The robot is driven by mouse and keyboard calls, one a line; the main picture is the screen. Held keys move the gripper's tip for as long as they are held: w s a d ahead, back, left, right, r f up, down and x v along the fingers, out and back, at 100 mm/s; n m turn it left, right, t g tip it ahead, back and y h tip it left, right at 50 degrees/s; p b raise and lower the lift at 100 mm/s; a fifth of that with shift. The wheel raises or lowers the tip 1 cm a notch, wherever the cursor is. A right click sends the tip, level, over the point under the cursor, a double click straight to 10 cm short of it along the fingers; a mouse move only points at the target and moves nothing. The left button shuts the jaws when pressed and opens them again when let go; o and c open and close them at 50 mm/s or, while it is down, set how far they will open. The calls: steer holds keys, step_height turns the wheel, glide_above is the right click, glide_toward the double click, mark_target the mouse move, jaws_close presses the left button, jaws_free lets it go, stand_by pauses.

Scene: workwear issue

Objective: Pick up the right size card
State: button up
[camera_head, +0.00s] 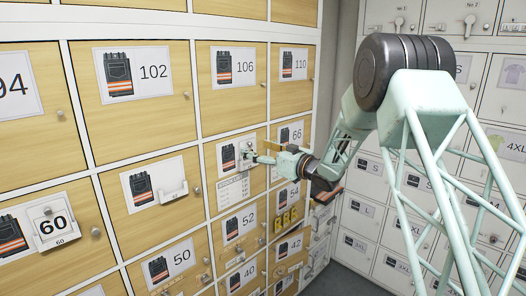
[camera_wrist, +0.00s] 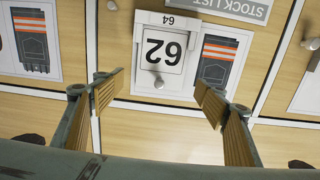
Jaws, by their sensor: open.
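A white card printed 62 (camera_wrist: 163,52) hangs in a small holder marked 64 (camera_wrist: 167,20) on a wooden locker door. Both read upside down in the wrist view. My gripper (camera_wrist: 158,95) is open and empty, with its two wooden-coloured finger pads apart, below the card in that view. In the head view my gripper (camera_head: 258,156) is close in front of the same door, and the card is partly hidden by it. Another card, 60 (camera_head: 53,224), hangs in a holder on the left door. A third holder (camera_head: 173,191) shows no card.
A stock list (camera_head: 234,189) is fixed below the door's trousers picture (camera_head: 230,155). Wooden locker doors with knobs fill the left. White lockers (camera_head: 378,195) stand at the right. Yellow letters (camera_head: 286,220) show below my wrist. Dark floor (camera_head: 350,279) is clear at the bottom.

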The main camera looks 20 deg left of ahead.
mark_target(246, 135)
steer(key=shift+x, duration=1.7)
steer(key=shift+c, duration=0.9)
steer(key=c, duration=0.8)
steer(key=shift+o, duration=0.2)
steer(key=shift+r+p, duration=0.75)
steer(key=shift+r, duration=1.45)
steer(key=shift+d, duration=0.15)
steer(key=b+v, duration=0.2)
steer(key=v, duration=0.6)
steer(key=shift+s+d+b, duration=0.2)
steer(key=shift+d+b, duration=0.1)
steer(key=shift+b, duration=0.05)
